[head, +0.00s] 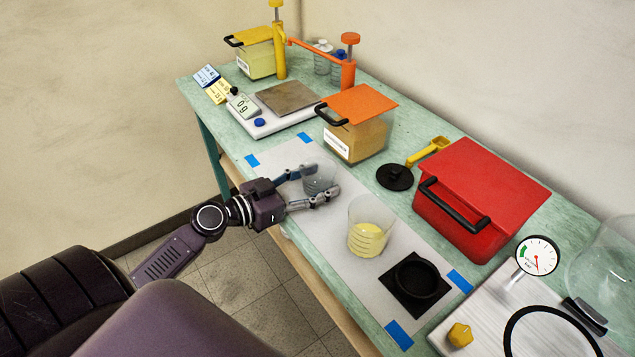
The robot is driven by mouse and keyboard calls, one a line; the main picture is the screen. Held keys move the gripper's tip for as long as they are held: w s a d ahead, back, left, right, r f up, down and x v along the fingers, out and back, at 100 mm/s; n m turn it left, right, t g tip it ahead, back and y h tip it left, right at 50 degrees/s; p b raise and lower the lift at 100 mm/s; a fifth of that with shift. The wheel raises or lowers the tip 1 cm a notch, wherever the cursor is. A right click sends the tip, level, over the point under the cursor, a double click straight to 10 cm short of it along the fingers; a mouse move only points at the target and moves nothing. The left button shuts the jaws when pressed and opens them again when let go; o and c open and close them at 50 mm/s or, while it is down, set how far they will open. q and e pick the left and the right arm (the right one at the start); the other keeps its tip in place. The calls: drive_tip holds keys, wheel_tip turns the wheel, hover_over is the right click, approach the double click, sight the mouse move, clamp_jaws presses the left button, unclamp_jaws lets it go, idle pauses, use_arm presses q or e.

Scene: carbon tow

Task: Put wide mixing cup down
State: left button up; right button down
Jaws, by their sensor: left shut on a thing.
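My left gripper (322,183) is shut on a clear cup (319,179), which I take to be the wide mixing cup. Its fingers are on either side of the cup, over the far part of the grey mat (362,291). The cup looks upright and empty; I cannot tell whether its base touches the mat. A second clear cup (369,228) with pale yellow contents stands on the mat, to the right and nearer. My right gripper is not in view.
A black square holder (417,285) lies at the mat's near end. A red box (480,199), a black lid (394,177), an orange-lidded container (357,126) and a scale (286,97) surround the mat. A gauge (537,256) stands at right.

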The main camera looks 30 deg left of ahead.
use_arm(q)
drive_tip(key=shift+f+b, duration=0.2)
drive_tip(key=shift+b, duration=0.15)
drive_tip(key=o, duration=1.2)
drive_tip(key=shift+r, duration=0.1)
drive_tip(key=shift+c, duration=0.2)
